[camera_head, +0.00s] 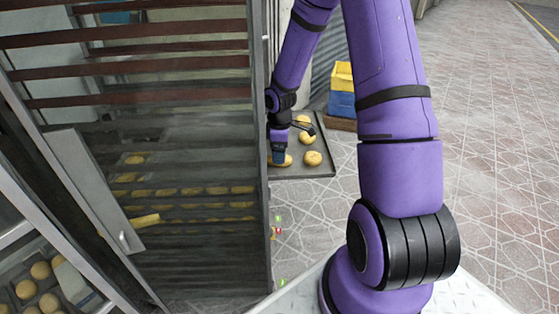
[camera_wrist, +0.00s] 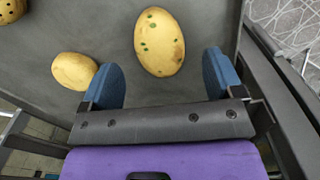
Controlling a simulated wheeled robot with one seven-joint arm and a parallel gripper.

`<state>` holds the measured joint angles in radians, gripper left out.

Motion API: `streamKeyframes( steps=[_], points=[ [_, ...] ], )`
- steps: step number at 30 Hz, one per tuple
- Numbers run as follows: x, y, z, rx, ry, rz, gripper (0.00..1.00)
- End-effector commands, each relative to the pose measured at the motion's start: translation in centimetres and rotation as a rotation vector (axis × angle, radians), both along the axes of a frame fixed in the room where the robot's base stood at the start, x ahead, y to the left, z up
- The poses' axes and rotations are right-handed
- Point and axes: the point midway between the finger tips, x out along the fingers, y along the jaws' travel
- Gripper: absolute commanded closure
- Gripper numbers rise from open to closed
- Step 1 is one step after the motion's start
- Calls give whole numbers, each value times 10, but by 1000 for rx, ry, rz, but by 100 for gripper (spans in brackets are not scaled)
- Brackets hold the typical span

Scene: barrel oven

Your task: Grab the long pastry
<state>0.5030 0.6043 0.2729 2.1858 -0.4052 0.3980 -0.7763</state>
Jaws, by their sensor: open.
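The long pastry (camera_wrist: 159,42) is oval, golden and dotted with green specks. It lies on a dark tray (camera_wrist: 115,30) in the wrist view, just ahead of my gripper (camera_wrist: 163,82). I cannot tell for sure that this is the long one.
A plain pastry (camera_wrist: 73,71) lies beside the left finger, very close to it. A dark-dotted pastry (camera_wrist: 10,10) is at the top left corner. A slatted oven rack (camera_head: 150,75) stands left of my arm. Yellow and blue crates (camera_head: 341,90) stand behind the tray.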

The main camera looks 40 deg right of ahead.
Motion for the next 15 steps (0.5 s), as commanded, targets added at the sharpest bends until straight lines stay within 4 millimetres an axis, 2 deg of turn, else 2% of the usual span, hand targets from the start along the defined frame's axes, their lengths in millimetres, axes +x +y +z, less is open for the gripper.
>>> streamKeyframes(
  steps=[3, 6, 15],
  points=[
    [0, 1, -18, 1, 3, 2, 14],
    [0, 1, -28, 1, 2, 0, 14],
    [0, 0, -33, 0, 0, 0, 14]
  ],
)
